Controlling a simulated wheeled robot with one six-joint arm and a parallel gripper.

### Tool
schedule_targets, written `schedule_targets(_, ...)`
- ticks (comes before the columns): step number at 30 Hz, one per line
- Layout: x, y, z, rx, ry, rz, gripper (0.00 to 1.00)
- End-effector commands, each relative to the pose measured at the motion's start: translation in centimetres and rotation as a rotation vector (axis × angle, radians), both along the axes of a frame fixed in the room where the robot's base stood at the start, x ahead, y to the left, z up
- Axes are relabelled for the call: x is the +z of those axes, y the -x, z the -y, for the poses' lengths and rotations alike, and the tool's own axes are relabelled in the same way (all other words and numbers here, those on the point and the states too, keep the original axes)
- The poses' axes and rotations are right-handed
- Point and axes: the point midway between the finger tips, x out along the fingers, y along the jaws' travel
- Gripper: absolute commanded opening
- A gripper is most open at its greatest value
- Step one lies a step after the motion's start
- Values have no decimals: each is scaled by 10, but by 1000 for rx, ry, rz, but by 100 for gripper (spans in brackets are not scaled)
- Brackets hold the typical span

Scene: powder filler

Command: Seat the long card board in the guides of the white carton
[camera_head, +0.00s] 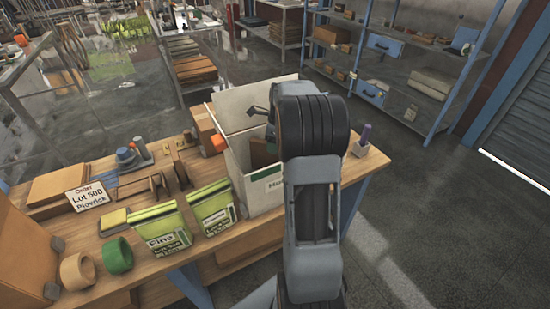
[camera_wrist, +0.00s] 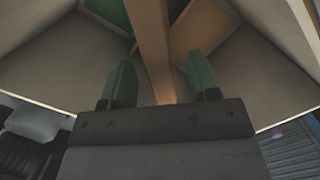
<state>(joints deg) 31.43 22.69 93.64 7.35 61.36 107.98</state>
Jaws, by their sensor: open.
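The white carton (camera_head: 268,190) stands open on the bench, with its flaps raised. In the wrist view its pale inner walls (camera_wrist: 60,60) surround my gripper. The long card board (camera_wrist: 152,40) shows there as a brown strip seen edge-on, running from the top of the picture down between my fingers. My gripper (camera_wrist: 162,85) has two green fingertips, spread apart with a gap on each side of the strip. The strip's lower end is hidden behind the gripper body. In the head view my arm covers most of the gripper and the carton's right side. I cannot tell whether the board sits in guides.
Two green-and-white bags (camera_head: 160,228) stand left of the carton. A sign (camera_head: 90,197), tape rolls (camera_head: 77,271) and a brown box (camera_head: 60,187) lie further left. A small pot with a purple item (camera_head: 362,141) stands at the right bench end. Floor to the right is clear.

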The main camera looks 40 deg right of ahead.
Motion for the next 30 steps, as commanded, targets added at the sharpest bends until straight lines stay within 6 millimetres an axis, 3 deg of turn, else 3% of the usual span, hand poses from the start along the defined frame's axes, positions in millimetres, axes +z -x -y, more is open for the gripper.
schedule_targets(4,-11,-1,-1,0,-1,-1,55)
schedule_targets(12,-12,-1,-1,0,1,1,54)
schedule_targets(30,-12,-1,-1,0,1,1,0)
